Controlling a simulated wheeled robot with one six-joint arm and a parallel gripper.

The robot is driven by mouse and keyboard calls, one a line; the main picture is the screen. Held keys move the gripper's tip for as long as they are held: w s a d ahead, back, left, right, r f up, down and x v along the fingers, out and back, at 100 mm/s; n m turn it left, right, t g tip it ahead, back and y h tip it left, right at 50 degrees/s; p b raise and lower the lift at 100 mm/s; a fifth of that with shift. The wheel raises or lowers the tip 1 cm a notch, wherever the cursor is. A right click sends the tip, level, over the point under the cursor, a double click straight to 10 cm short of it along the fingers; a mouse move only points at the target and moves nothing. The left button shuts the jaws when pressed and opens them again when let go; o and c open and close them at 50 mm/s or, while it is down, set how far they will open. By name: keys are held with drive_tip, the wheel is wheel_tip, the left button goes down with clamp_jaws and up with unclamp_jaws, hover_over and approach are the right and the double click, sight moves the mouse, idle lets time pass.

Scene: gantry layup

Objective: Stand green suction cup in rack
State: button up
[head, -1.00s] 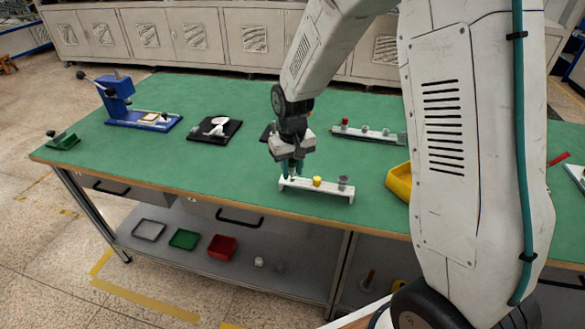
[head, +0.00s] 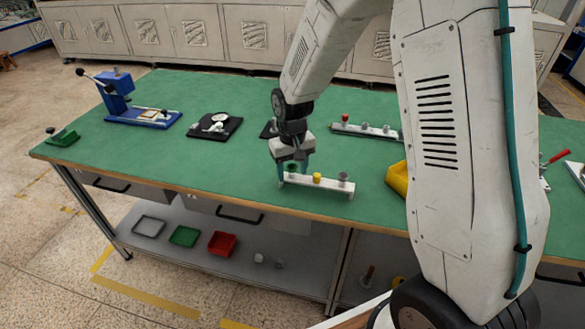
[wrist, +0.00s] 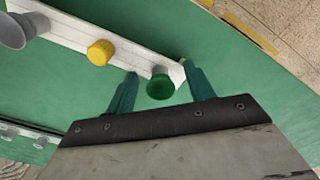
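The green suction cup (wrist: 160,87) stands at one end of the white rack (wrist: 68,32). In the wrist view it lies between the two fingers of my gripper (wrist: 161,70), with a gap on each side. My gripper is open. In the head view my gripper (head: 294,177) is over the left end of the rack (head: 331,187), and the green cup is mostly hidden there. A yellow cup (wrist: 100,52) is in the middle of the rack, and a grey cup (wrist: 15,30) is at the other end. How deep the green cup sits cannot be told.
A second rail (head: 367,131) with several pieces lies behind. A yellow bin (head: 397,178) is to the right. A black plate (head: 214,127) and a blue press (head: 120,100) are to the left. The green table (head: 200,165) is clear left of the rack.

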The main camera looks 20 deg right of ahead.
sight(293, 169)
drive_tip(key=shift+r, duration=0.1)
wheel_tip(293, 169, up, 8)
drive_tip(key=shift+f, duration=0.2)
idle(0.3)
idle(0.4)
drive_tip(key=shift+s, duration=0.35)
drive_tip(key=s+d+r, duration=0.1)
drive_tip(key=s+r, duration=0.4)
drive_tip(key=s, duration=0.4)
drive_tip(key=s+d+r+t, duration=0.1)
drive_tip(key=s+r, duration=0.4)
drive_tip(key=s, duration=0.5)
drive_tip(key=s+d+r, duration=0.1)
drive_tip(key=s+r, duration=0.4)
drive_tip(key=s, duration=0.5)
drive_tip(key=shift+r+m, duration=0.25)
drive_tip(key=shift+m, duration=0.05)
